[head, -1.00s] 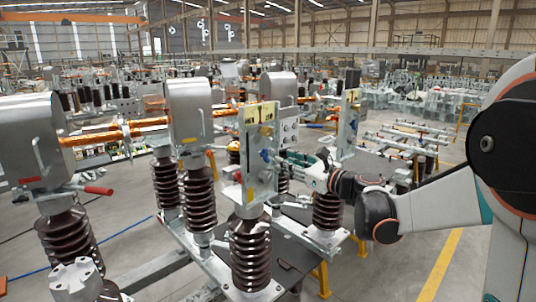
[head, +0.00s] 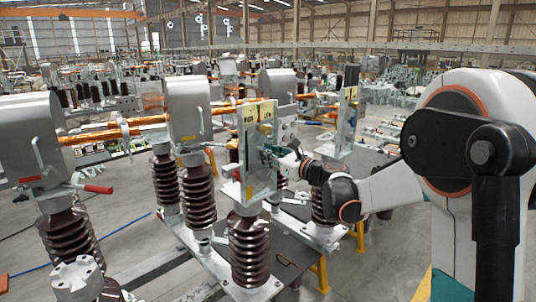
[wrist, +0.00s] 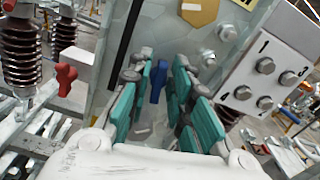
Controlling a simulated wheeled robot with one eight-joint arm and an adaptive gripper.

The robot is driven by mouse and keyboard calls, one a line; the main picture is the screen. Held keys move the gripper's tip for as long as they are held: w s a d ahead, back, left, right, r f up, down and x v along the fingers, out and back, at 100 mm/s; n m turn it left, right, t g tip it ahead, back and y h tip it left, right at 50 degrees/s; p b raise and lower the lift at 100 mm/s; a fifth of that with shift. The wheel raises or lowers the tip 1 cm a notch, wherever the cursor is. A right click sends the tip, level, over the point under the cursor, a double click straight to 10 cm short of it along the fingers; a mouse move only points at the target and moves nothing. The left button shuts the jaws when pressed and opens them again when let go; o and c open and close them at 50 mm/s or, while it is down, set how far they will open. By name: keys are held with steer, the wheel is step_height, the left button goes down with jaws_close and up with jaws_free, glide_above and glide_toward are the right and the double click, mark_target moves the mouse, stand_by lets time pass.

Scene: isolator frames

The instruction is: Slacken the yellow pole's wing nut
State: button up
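A blue wing nut (wrist: 158,80) stands upright on the grey metal plate (head: 262,172) in the wrist view. My gripper (wrist: 157,90) is open, its teal-padded fingers on either side of this nut, with gaps visible. In the head view my gripper (head: 276,156) is at the plate's front and hides the nut. The plate carries yellow labels (head: 250,114) and a yellow fitting (head: 265,129) near its top. A gold hexagonal piece (wrist: 200,10) shows above the gripper in the wrist view. I cannot tell which part is the yellow pole's own marking.
A red wing nut (wrist: 66,78) is left of my gripper. A white numbered plate with bolts (wrist: 262,75) stands close on the right. Brown ribbed insulators (head: 249,250) support the plate and neighbouring grey housings (head: 188,108). Open floor (head: 385,262) lies at the front right.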

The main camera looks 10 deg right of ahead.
jaws_close()
steer(key=shift+n, duration=0.3)
steer(key=shift+s+a+f+n+b, duration=0.2)
steer(key=shift+n+b, duration=1.4)
steer(key=shift+n, duration=3.1)
steer(key=shift+w+d+f+n+b, duration=0.25)
steer(key=shift+n+b, duration=1.3)
steer(key=shift+n, duration=3.15)
steer(key=shift+s+a+f+n+b, duration=0.25)
steer(key=shift+n+b, duration=1.35)
steer(key=shift+n, duration=3.1)
steer(key=shift+w+d, duration=0.1)
